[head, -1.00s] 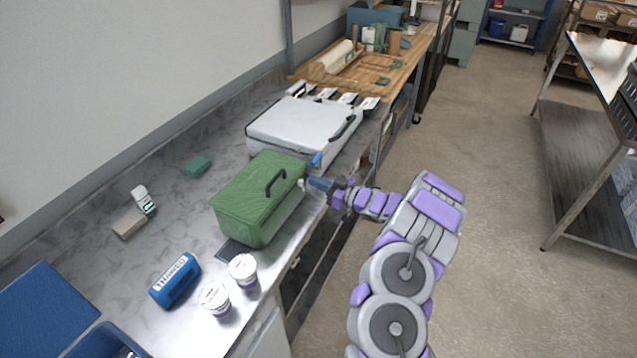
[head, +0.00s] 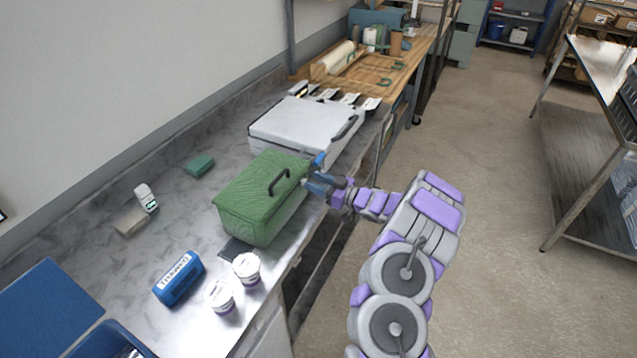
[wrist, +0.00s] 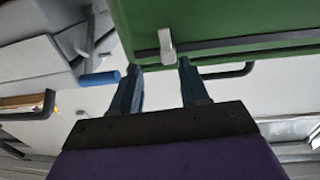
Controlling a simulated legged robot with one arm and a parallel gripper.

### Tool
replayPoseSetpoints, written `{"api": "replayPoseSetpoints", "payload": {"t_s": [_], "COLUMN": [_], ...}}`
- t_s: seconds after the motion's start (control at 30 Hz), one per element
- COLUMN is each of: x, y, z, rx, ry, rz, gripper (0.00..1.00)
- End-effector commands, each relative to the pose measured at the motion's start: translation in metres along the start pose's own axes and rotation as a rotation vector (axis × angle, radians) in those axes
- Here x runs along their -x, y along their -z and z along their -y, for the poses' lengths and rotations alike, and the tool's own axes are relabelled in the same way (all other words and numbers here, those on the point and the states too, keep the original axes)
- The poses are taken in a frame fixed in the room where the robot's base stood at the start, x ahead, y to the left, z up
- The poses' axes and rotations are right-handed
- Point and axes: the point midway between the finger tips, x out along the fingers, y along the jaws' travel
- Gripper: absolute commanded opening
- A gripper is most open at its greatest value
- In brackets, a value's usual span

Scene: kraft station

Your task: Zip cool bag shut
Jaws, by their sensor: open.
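The green cool bag (head: 262,200) stands upright on the counter, with a black handle on its lid. In the wrist view its green side (wrist: 230,18) fills the top. A dark zip track (wrist: 245,44) runs across it, with a pale grey zip pull (wrist: 167,46) near its left end. My gripper (head: 312,181) is at the bag's far right corner. In the wrist view the open blue fingers (wrist: 158,72) point at the bag, with the zip pull in line with the gap between them. I cannot tell whether they touch it.
A white-lidded appliance (head: 305,125) with a blue-tipped part (head: 318,159) stands close behind the bag and gripper.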

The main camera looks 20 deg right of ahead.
Motion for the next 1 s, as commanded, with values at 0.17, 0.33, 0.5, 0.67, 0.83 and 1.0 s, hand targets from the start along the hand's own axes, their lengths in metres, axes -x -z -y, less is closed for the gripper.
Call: {"api": "replayPoseSetpoints", "payload": {"t_s": [0.17, 0.33, 0.5, 0.67, 0.83, 1.0], "x": [0.003, 0.016, 0.043, 0.07, 0.099, 0.129], "y": [-0.001, 0.0, 0.0, 0.001, 0.001, 0.0], "z": [-0.003, -0.004, -0.004, -0.002, 0.0, -0.001], "rx": [-0.003, -0.003, -0.002, -0.001, -0.002, -0.002], "ry": [-0.002, -0.003, -0.005, -0.005, -0.003, -0.003], "rz": [-0.001, 0.0, 0.001, 0.001, 0.001, 0.003], "gripper": [0.45, 0.45, 0.45, 0.45, 0.45, 0.45]}}
